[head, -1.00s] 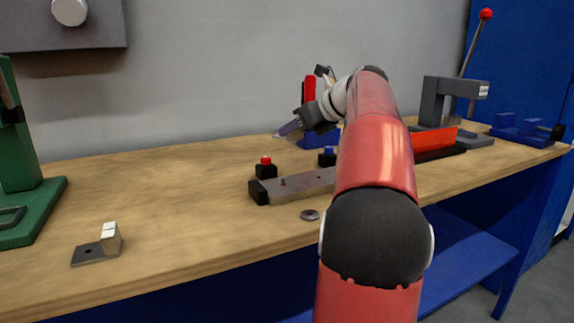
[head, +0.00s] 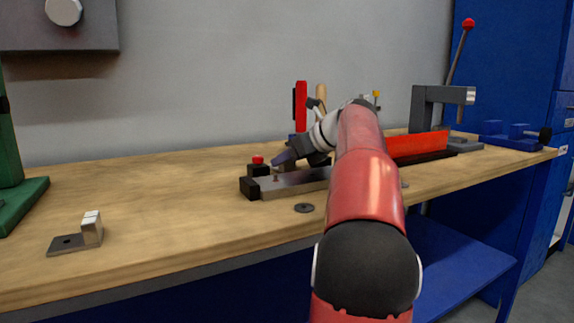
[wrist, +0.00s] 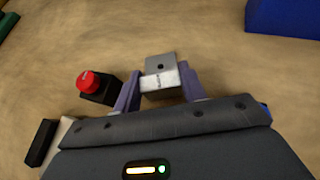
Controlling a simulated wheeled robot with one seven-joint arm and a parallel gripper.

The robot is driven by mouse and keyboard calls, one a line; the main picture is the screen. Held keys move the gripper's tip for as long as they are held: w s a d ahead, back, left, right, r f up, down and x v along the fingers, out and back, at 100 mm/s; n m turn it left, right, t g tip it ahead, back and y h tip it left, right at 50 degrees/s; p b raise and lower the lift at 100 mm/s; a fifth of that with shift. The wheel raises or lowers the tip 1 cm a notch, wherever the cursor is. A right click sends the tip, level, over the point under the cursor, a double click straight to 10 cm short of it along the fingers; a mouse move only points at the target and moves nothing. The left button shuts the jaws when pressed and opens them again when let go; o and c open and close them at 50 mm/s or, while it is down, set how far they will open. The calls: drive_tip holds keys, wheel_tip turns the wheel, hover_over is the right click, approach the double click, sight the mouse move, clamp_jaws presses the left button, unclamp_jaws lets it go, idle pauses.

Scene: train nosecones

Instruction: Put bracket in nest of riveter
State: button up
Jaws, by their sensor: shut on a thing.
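My gripper (wrist: 158,80) is shut on a small grey metal bracket (wrist: 160,65), which has a plate with a hole and a pale upright face. It sits between the two purple fingers. In the head view my gripper (head: 282,160) is low over the bench, behind the metal bar; the held bracket cannot be made out there. A similar L-shaped bracket (head: 72,242) lies on the bench at the front left. No machine is clearly marked as the riveter; a green machine (head: 15,195) at the left edge and a grey lever press (head: 425,105) at the right both show, and no nest is clear.
A red-topped black button box (wrist: 97,88) stands just left of my gripper. A metal bar with black ends (head: 290,183) lies in front of it. A blue block (wrist: 285,18) is at the upper right. The bench's left middle is clear.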

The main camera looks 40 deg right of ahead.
drive_tip(key=o, duration=1.1)
drive_tip(key=shift+c, duration=0.2)
drive_tip(key=shift+r, duration=0.15)
drive_tip(key=p+v, duration=0.2)
drive_tip(key=v, duration=1)
